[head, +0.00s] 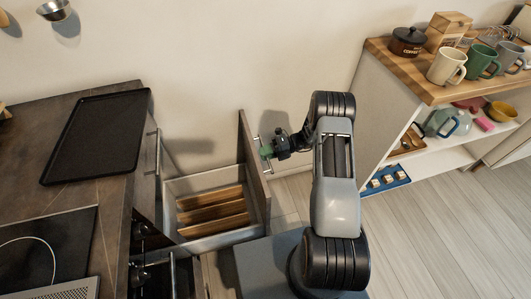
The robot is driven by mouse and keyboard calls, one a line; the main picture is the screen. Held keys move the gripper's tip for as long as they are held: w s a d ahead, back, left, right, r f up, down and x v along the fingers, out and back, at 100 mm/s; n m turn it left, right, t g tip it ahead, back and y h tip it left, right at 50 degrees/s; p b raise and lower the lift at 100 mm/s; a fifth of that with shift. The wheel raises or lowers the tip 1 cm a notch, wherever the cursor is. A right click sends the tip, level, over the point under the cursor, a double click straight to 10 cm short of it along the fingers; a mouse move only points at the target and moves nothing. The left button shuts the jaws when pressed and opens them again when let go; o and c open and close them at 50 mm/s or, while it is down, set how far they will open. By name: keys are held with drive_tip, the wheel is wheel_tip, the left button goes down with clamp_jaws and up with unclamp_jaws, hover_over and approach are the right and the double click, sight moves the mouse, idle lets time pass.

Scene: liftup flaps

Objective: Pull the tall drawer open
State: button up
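The tall drawer (253,165) stands pulled out from the counter cabinet, with a wide gap between its front panel and the cabinet. Its open inside shows several brown wooden slats (212,207) and pale side rails. A vertical metal bar handle (264,160) is on the outer face of the front panel. My gripper (267,151), with greenish fingertips, is at this handle, reaching in from the right. The fingers overlap the handle in the picture. They are too small to tell whether they are closed on it.
The dark counter (98,205) on the left holds a black tray (97,135) and a cooktop (45,250). A shelf unit (385,55) with mugs and a coffee pot stands on the right. Wooden floor (430,225) lies clear at the lower right.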

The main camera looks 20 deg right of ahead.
drive_tip(key=shift+o, duration=1.1)
drive_tip(key=d+r, duration=0.2)
drive_tip(key=d, duration=1.1)
drive_tip(key=shift+w+d+r, duration=0.15)
drive_tip(key=shift+d+r, duration=0.15)
drive_tip(key=shift+r, duration=0.1)
